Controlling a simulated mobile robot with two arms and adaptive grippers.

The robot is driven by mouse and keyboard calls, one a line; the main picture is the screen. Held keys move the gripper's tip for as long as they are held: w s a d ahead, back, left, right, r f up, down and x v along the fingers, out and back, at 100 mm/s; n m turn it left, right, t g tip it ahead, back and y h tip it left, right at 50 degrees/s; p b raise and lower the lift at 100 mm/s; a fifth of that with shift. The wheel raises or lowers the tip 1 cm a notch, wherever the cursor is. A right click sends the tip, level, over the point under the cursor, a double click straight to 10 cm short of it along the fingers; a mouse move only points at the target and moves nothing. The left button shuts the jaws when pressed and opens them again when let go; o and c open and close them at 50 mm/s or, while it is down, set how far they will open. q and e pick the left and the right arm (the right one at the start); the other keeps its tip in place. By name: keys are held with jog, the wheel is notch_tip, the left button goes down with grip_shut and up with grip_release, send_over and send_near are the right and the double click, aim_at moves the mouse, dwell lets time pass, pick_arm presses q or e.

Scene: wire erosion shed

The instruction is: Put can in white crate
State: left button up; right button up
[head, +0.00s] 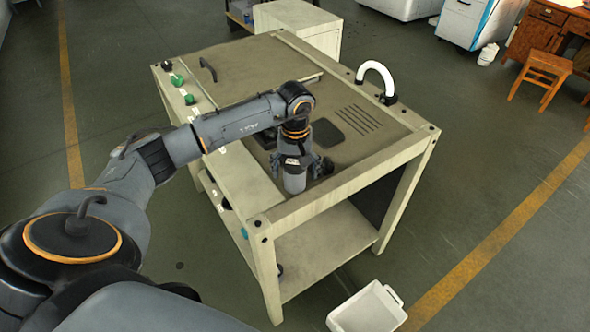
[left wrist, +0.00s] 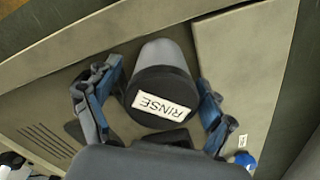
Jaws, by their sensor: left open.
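The can (head: 295,183) is a grey cylinder with a dark band or top and stands on the workbench near its front edge. In the left wrist view the can (left wrist: 161,98) shows a black end with a white label reading RINSE. My left gripper (head: 303,165) is over the can, its fingers spread on both sides. In the left wrist view the left gripper (left wrist: 158,105) is open, with gaps visible between its fingers and the can. The white crate (head: 368,310) is on the floor at the lower right. My right gripper is not in view.
The beige workbench (head: 330,203) has a lower shelf (head: 320,240). Floor around the crate is mostly clear.

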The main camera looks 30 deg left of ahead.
pick_arm(q)
notch_tip(320, 180, down, 2)
jog(key=shift+c, duration=0.2)
jog(key=c, duration=1.3)
jog(key=shift+r, duration=0.1)
